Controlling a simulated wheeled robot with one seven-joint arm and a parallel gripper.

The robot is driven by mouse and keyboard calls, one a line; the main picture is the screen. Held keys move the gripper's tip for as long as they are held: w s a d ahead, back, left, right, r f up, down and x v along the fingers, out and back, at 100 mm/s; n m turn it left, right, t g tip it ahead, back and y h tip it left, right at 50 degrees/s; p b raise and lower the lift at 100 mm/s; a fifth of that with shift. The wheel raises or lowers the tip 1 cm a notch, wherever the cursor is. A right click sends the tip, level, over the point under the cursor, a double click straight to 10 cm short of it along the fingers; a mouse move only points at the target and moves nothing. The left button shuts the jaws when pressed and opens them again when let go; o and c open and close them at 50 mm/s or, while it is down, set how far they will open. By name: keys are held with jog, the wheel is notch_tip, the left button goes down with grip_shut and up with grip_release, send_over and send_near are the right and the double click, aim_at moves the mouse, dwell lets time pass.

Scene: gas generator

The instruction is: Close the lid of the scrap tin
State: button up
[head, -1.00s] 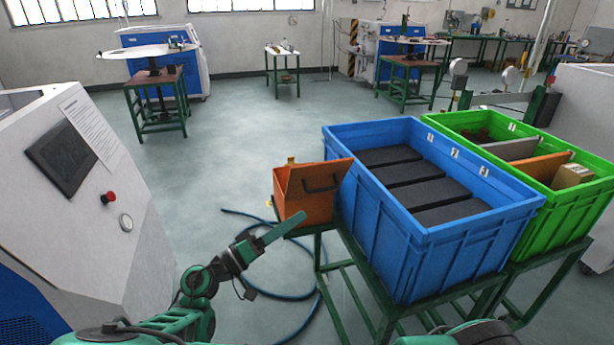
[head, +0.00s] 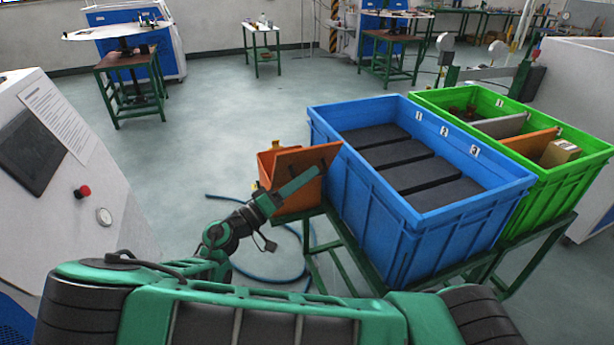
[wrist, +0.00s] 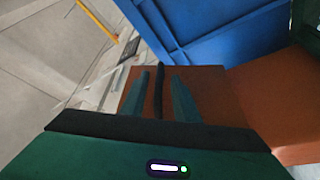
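The scrap tin (head: 304,201) is an orange box on a green stand, left of the blue crate. Its orange lid (head: 300,160) stands open, tilted up; the lid also shows in the wrist view (wrist: 212,95). My gripper (head: 316,174) is in front of the lid and partly covers it and the handle. In the wrist view, my gripper's two fingers (wrist: 160,82) are apart, with the lid's dark bar handle (wrist: 158,92) between them in the picture. I cannot tell whether either finger touches the handle.
The blue crate (head: 392,215) with dark blocks stands close to the right of the tin. A green crate (head: 563,190) is beyond it. A white machine cabinet (head: 110,185) stands at the left. A blue hose (head: 262,279) lies on the floor below the tin.

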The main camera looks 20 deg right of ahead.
jog(key=shift+w+d+r, duration=0.15)
jog(key=shift+w+d, duration=0.05)
jog(key=shift+d, duration=0.4)
jog(key=shift+a, duration=0.1)
grip_shut()
